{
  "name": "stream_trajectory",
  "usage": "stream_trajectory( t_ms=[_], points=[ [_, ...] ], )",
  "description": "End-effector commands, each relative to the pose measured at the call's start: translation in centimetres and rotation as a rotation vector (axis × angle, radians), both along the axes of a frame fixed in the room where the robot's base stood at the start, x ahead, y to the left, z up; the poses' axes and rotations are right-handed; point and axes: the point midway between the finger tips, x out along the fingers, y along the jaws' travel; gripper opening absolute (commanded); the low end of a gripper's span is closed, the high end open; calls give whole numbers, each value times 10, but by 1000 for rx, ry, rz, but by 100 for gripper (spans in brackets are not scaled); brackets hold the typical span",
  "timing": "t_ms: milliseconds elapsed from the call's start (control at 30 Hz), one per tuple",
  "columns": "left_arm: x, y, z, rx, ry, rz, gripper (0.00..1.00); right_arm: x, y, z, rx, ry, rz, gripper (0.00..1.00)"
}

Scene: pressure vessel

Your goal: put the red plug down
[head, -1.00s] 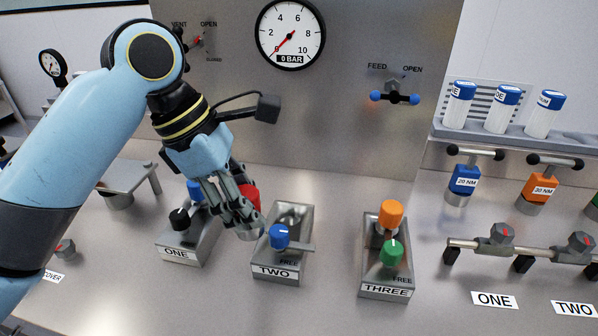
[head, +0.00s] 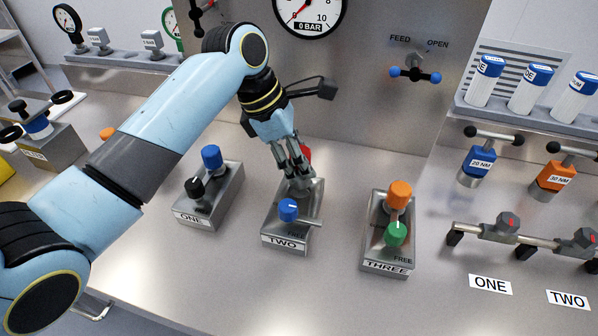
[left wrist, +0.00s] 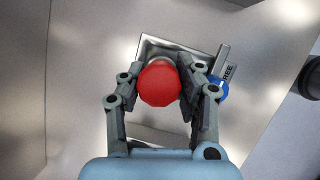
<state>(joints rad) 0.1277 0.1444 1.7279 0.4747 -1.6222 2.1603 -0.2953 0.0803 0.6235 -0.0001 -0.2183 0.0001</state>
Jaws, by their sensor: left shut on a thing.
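The red plug (left wrist: 159,84) is between the fingers of my left gripper (left wrist: 161,90) in the left wrist view. In the head view my left gripper (head: 296,170) is shut on it at the back part of block TWO (head: 286,244), and only a bit of red shows behind the fingers. The plug's lower end is hidden, so I cannot tell whether it touches the block. Block TWO has a blue knob (head: 289,210) at its front. My right gripper is not in view.
Block ONE (head: 190,220) to the left holds a blue plug (head: 211,157) and a black knob. Block THREE (head: 385,267) to the right holds an orange plug (head: 399,194) and a green knob. The steel panel with the gauge (head: 309,8) rises behind.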

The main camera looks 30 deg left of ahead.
Motion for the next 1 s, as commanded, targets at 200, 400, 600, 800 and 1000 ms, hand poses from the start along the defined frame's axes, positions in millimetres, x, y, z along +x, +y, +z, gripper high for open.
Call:
stream_trajectory(
  t_ms=[200, 400, 600, 800, 1000],
  points=[
    [-1, 0, -32, -1, 4, 1, 0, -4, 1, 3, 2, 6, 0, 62],
    [0, 0, -37, 0, 0, 0, 0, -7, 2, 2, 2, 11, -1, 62],
    [-1, 0, -39, 0, 1, 0, 0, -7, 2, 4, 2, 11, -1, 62],
    [-1, 0, -39, 0, 2, 1, 56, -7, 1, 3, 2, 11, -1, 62],
    [-1, 0, -39, 0, 2, 1, 56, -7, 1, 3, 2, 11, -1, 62]
  ],
)
